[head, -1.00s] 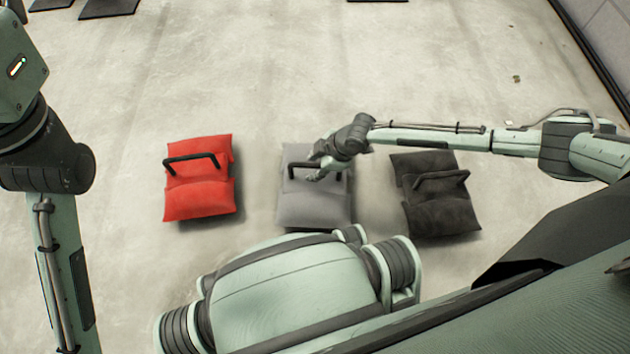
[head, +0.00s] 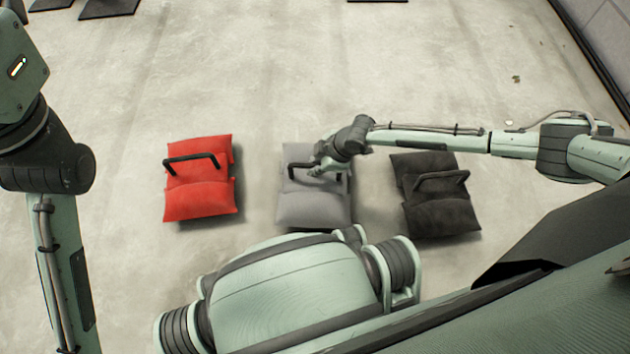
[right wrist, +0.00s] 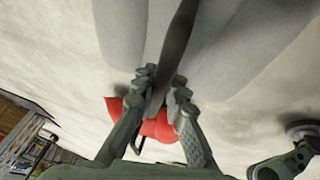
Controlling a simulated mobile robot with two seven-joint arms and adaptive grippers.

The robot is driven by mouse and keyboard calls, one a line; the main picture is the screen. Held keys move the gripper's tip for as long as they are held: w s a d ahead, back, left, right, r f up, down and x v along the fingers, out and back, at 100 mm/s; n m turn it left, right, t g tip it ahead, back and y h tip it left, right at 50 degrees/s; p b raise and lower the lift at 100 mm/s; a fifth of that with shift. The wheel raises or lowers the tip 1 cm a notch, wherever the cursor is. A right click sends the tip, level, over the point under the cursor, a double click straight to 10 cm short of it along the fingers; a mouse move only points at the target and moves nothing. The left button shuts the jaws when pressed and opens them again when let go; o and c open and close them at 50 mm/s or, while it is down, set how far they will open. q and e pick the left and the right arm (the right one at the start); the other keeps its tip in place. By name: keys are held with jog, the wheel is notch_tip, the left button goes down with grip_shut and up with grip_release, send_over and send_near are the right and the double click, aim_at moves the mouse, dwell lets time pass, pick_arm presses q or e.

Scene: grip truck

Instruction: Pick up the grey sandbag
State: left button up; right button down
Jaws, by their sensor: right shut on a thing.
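The grey sandbag (head: 314,208) lies on the floor in the middle of the head view, between a red and a dark bag. It has a black strap handle (head: 291,171) on top. My right gripper (head: 316,172) is at this handle, over the bag. In the right wrist view the two fingers of the right gripper (right wrist: 165,88) are closed on the dark handle (right wrist: 178,40), with the grey bag (right wrist: 230,40) behind it. The bag appears to rest on the floor. My left arm shows at the left edge of the head view, but its gripper is out of view.
A red sandbag (head: 199,201) lies to the left and a dark sandbag (head: 440,215) to the right, each with a black handle. Bare floor separates them. The floor (head: 270,70) beyond is clear. Dark flat mats (head: 109,8) lie at the far edge, and a wall stands far right.

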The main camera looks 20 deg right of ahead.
jog(key=shift+s, duration=0.1)
jog(key=shift+w+a+r, duration=0.25)
jog(key=shift+r, duration=0.05)
